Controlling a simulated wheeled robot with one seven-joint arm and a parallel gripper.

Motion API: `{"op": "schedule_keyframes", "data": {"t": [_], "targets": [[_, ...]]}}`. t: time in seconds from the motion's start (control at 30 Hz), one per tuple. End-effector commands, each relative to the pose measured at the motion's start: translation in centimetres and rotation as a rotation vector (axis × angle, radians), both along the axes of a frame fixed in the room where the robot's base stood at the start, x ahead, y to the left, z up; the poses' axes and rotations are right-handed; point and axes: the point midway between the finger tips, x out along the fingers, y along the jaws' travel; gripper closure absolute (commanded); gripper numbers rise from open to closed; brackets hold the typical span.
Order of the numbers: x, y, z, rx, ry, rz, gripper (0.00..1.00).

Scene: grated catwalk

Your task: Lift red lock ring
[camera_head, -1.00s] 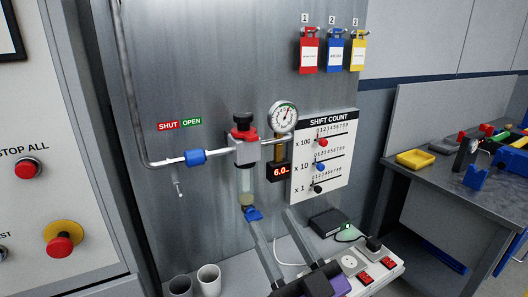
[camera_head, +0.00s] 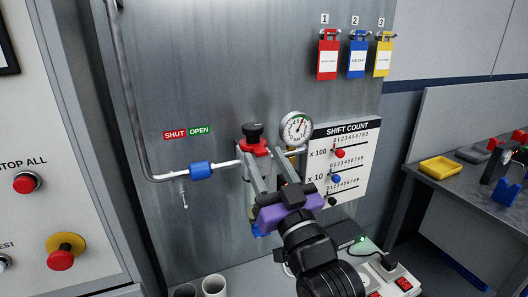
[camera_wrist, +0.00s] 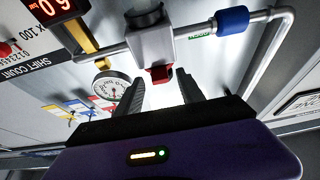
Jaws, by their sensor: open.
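The red lock ring (camera_head: 258,149) sits under the black knob (camera_head: 252,131) on top of the grey regulator on the wall pipe. In the wrist view a red part (camera_wrist: 160,75) shows against the grey regulator block (camera_wrist: 155,45), between the fingers. My gripper (camera_head: 264,158), with its purple body, is open. Its fingertips are just below the ring in the head view and hide much of the regulator. Nothing is held, and I cannot tell whether the fingers touch anything.
A round gauge (camera_head: 296,128) is close right of the fingers. A blue sleeve (camera_head: 201,170) is on the pipe to the left. The shift count board (camera_head: 345,160) is right. Two cups (camera_head: 213,285) and a power strip (camera_head: 398,280) are below.

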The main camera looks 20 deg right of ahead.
Motion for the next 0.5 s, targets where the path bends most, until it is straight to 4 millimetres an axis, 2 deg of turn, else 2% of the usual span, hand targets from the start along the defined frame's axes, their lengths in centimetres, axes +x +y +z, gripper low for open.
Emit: {"op": "schedule_keyframes", "data": {"t": [0.17, 0.43, 0.5], "targets": [[1.18, -0.01, 0.53, 0.0, 0.0, 0.0, 0.55], [1.31, -0.01, 0.49, 0.0, 0.0, 0.0, 0.55], [1.3, -0.01, 0.49, 0.0, 0.0, 0.0, 0.66]]}}
